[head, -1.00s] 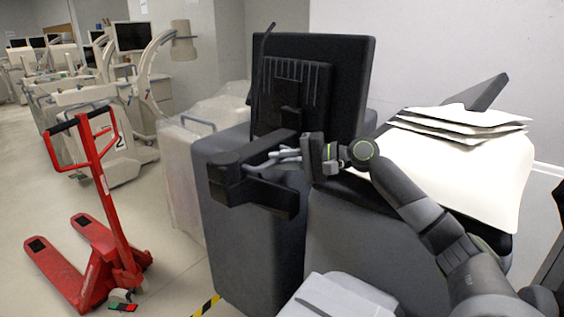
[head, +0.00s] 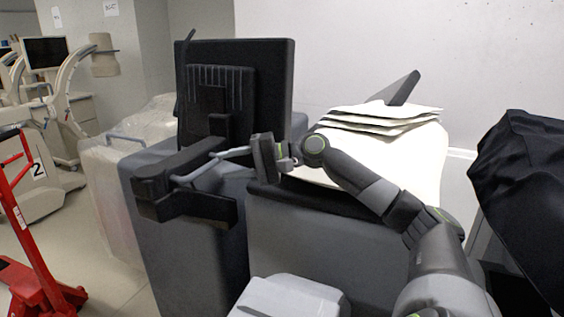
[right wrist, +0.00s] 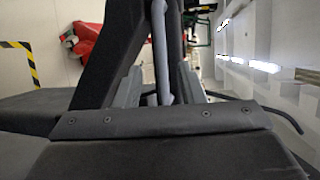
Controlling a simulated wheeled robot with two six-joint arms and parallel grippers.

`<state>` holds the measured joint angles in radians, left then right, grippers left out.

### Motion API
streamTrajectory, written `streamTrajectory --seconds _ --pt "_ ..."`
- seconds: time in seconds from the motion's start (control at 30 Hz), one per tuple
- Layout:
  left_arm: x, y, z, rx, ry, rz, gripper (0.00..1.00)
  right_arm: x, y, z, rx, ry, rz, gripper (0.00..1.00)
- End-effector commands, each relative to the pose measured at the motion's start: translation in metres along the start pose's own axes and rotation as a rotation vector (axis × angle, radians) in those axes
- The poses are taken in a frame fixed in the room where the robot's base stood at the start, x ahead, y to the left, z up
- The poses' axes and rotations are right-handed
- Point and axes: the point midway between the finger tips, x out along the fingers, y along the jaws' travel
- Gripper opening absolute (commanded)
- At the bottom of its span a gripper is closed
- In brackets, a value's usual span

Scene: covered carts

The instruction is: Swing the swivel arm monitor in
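The monitor (head: 270,90) stands upright with its dark back towards me in the head view; its screen is hidden. Its black swivel arm (head: 185,207) juts out low in front of it, over the grey cart. My right gripper (head: 222,162) reaches in from the right, at the swivel arm below the monitor. A thin pale grey bar runs along there. In the right wrist view this bar (right wrist: 160,45) passes between the two spread fingers (right wrist: 160,88), with a gap showing beside it. My left gripper is not in view.
Papers (head: 385,118) lie on a white cover on the cart, right of the monitor. A black covered object (head: 530,190) stands at the far right. A red pallet jack (head: 35,250) is at the left, near a plastic-wrapped cart (head: 110,190). Some floor is free between them.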

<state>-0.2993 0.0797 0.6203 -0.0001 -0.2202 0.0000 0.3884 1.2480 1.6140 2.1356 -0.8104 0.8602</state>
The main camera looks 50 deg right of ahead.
Motion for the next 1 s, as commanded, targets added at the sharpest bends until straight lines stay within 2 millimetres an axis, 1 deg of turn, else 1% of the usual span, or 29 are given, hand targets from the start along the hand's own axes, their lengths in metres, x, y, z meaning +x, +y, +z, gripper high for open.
streamTrajectory --seconds 0.03,0.2,0.5,0.8,0.9,1.0 --pt "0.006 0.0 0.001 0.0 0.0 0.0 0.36 -0.006 0.003 -0.001 -0.001 0.004 0.005 0.36" --pt "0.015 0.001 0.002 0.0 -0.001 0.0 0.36 -0.025 0.004 -0.001 -0.001 0.003 0.006 0.36" --pt "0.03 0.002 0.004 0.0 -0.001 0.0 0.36 -0.051 0.004 -0.001 0.0 0.001 0.007 0.36" --pt "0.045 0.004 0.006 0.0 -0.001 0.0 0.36 -0.068 0.003 -0.001 -0.001 0.004 0.006 0.36" --pt "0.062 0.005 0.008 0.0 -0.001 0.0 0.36 -0.069 0.005 -0.002 -0.003 0.0 0.0 0.36" --pt "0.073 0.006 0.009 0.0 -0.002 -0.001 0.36 -0.071 0.005 -0.003 -0.003 0.0 0.0 0.36"
